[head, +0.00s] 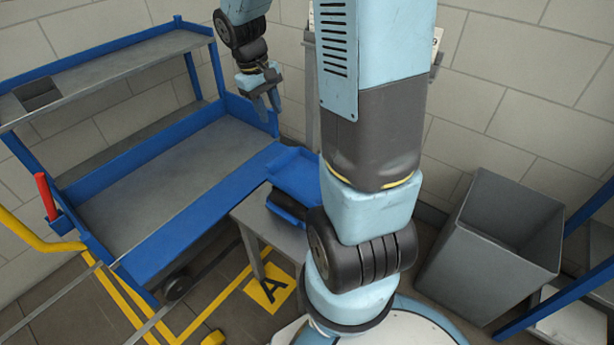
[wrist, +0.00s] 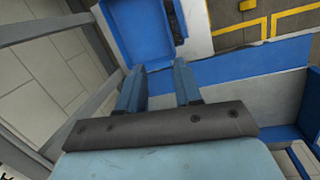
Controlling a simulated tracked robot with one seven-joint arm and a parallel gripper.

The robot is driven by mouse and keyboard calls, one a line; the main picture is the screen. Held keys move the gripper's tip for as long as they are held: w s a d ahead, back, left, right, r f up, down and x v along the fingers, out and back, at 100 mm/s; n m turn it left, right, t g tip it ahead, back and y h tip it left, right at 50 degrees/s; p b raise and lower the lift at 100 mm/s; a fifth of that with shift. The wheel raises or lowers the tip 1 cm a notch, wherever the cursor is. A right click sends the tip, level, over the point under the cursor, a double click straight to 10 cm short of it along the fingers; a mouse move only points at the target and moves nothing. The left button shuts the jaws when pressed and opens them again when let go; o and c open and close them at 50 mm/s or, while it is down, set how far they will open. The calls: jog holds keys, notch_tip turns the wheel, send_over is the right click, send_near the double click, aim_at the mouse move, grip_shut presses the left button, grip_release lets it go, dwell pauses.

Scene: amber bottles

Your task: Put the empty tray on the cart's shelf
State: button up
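A blue tray (head: 297,172) lies on a small grey table (head: 250,215), partly hidden behind my arm. In the wrist view the tray (wrist: 140,30) shows beyond my fingers, and its visible inside is bare. The blue cart (head: 190,235) stands to the left, with a grey lower deck (head: 165,195) and a grey upper shelf (head: 120,65). My gripper (head: 267,105) hangs at the cart's right end, above and behind the tray. In the wrist view my gripper (wrist: 158,70) is open, with nothing between its fingers.
A dark object (head: 285,207) lies beside the tray on the small table. Another dark item (head: 38,94) is on the upper shelf's left part; most of that shelf is bare, as is the lower deck. A red handle (head: 46,196) rises at the cart's left. A grey bin (head: 490,250) stands right.

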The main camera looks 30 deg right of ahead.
jog(key=w+d+f+n+g, duration=0.1)
jog(key=w+f+g, duration=0.1)
jog(key=f, duration=0.6)
jog(key=w+d+f+g, duration=0.1)
jog(key=d+f, duration=0.1)
jog(key=f, duration=0.7)
send_near(289, 187)
jog(key=shift+n+y, duration=0.3)
jog(key=f, duration=0.1)
jog(key=s+d+f, duration=0.1)
jog(key=f, duration=0.1)
jog(key=d+f, duration=0.1)
jog(key=shift+s+f, duration=0.25)
jog(key=x, duration=0.4)
jog(key=shift+s+a, duration=0.2)
jog(key=shift+a, duration=0.15)
jog(key=shift+s+d+f, duration=0.1)
jog(key=shift+s+f, duration=0.15)
jog(key=shift+f, duration=0.4)
grip_shut()
